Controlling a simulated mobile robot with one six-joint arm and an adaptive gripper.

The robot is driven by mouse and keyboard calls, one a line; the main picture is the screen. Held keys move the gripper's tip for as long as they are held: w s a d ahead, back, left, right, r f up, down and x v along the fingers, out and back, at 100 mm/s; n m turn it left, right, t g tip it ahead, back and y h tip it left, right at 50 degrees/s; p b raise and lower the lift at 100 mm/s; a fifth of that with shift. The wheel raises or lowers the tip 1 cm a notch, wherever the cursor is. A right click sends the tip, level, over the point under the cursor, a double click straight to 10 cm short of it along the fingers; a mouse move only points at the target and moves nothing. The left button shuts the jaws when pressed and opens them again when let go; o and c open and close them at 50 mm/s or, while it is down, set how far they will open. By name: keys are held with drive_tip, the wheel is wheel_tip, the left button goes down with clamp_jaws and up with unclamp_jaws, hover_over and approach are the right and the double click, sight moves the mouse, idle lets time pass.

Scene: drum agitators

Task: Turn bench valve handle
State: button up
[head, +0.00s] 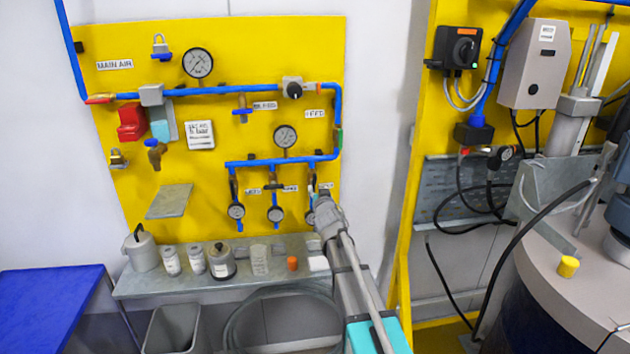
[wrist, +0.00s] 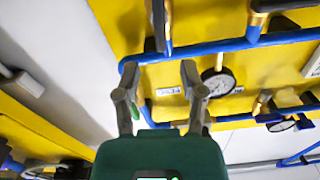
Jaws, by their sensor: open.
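Three small drop lines hang from the blue manifold pipe (head: 270,162), each with a small label; the label text is too blurred to tell which valve is the bench one. My gripper (head: 322,205) is at the rightmost drop line, partly covering its gauge (head: 310,217). In the wrist view, my gripper (wrist: 157,72) is open, its two grey fingers apart and nothing held between them. A dark valve handle with a brass part (wrist: 160,25) shows above the fingertips.
A shelf (head: 190,286) with canisters and a small orange item (head: 292,263) lies below the yellow panel (head: 240,60). A grey bin (head: 172,328) and a coiled hose are beneath. A yellow frame (head: 405,240) and drum equipment stand at right.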

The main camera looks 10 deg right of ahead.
sight(315, 181)
drive_tip(key=w, duration=0.8)
drive_tip(key=shift+s, duration=0.1)
clamp_jaws()
